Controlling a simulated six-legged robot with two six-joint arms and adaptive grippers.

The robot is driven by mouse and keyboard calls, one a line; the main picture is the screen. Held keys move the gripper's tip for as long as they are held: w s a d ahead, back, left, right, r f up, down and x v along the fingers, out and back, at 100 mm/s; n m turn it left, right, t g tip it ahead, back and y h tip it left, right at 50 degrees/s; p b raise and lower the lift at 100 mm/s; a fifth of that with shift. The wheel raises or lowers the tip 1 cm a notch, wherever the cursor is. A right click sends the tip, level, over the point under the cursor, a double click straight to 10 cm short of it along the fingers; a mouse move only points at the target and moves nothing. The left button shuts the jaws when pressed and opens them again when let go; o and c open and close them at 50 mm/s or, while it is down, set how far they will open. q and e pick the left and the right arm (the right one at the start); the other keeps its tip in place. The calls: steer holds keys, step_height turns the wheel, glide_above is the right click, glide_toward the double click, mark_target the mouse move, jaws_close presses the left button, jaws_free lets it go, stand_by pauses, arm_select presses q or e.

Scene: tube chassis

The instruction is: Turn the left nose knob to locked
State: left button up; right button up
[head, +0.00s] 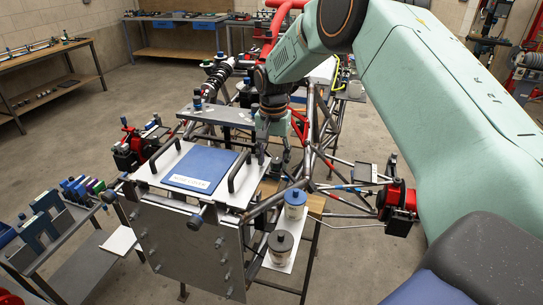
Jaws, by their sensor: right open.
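The chassis nose is a grey metal box with a white top plate (150,172) and a labelled blue panel (200,163). Dark round knobs sit at its edges: one at the left corner (109,196) and one on the front edge (195,221). Which of them is the left nose knob, and whether it is locked, I cannot tell. My right gripper (272,150) points down just behind the panel's right black handle (240,171). It is open, with nothing seen between its fingers, apart from both knobs. My left gripper is not in view.
Two canisters, one blue-lidded (295,205) and one dark-lidded (280,248), stand right of the nose box. A tool cart (60,240) is at left. Chassis tubes and red-and-black hub parts (398,202) surround the box. Floor is clear at upper left.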

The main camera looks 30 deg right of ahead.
steer(key=shift+s+d, duration=0.35)
steer(key=shift+d, duration=0.1)
steer(key=shift+s+d+r, duration=0.15)
steer(key=shift+s+r, duration=0.05)
steer(key=shift+s, duration=0.1)
steer(key=shift+c, duration=0.3)
steer(key=shift+s+r, duration=0.1)
steer(key=shift+s, duration=0.05)
steer(key=shift+c, duration=0.8)
steer(key=shift+w+a+f, duration=0.2)
steer(key=shift+w+a, duration=0.35)
steer(key=shift+w, duration=0.05)
steer(key=c, duration=0.4)
steer(key=shift+s+d+r, duration=0.1)
steer(key=shift+s+d, duration=0.2)
steer(key=shift+d, duration=0.05)
jaws_close()
steer(key=shift+w+a, duration=0.25)
steer(key=shift+d, duration=0.1)
